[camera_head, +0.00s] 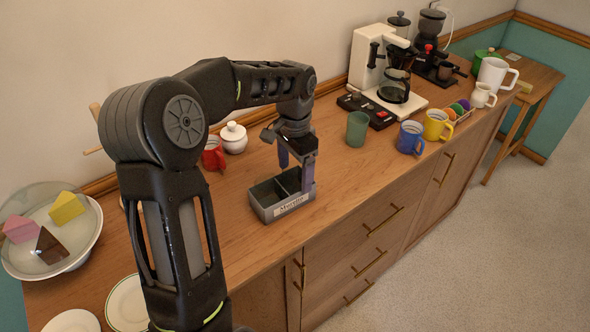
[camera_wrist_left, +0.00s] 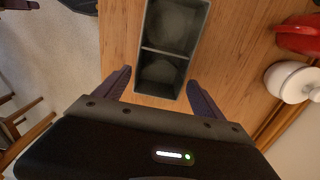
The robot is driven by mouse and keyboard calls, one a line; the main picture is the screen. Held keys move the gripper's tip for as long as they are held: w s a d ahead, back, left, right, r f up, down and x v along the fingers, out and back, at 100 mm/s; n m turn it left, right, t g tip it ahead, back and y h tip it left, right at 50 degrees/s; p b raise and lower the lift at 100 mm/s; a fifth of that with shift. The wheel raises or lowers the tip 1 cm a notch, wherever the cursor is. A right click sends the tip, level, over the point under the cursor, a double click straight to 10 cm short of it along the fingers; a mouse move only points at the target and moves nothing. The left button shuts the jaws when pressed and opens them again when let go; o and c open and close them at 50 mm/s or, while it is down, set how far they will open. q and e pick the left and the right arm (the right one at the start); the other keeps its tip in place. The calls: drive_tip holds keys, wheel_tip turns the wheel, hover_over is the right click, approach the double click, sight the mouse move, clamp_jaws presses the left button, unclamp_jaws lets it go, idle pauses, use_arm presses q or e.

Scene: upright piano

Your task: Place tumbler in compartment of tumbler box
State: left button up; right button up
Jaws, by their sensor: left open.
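The green tumbler (camera_head: 357,129) stands upright on the counter, to the right of the tumbler box. The grey tumbler box (camera_head: 267,212) has a white label on its front and a divider. In the left wrist view, the box (camera_wrist_left: 168,51) shows two compartments that look empty. My left gripper (camera_head: 296,165) is above the box, pointing down, with its purple fingers spread apart. My right gripper is out of view.
A red mug (camera_head: 213,155) and white lidded jar (camera_head: 234,138) stand behind the box. A coffee maker (camera_head: 372,60), blue mug (camera_head: 409,138) and yellow mug (camera_head: 437,125) surround the tumbler's far and right sides. A cake bowl (camera_head: 85,243) is far left. Counter between box and tumbler is clear.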

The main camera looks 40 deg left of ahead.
use_arm(q)
drive_tip(key=shift+r, duration=0.45)
wheel_tip(320, 180, up, 12)
drive_tip(key=p, duration=0.2)
drive_tip(key=shift+f, duration=0.25)
drive_tip(key=shift+f, duration=0.1)
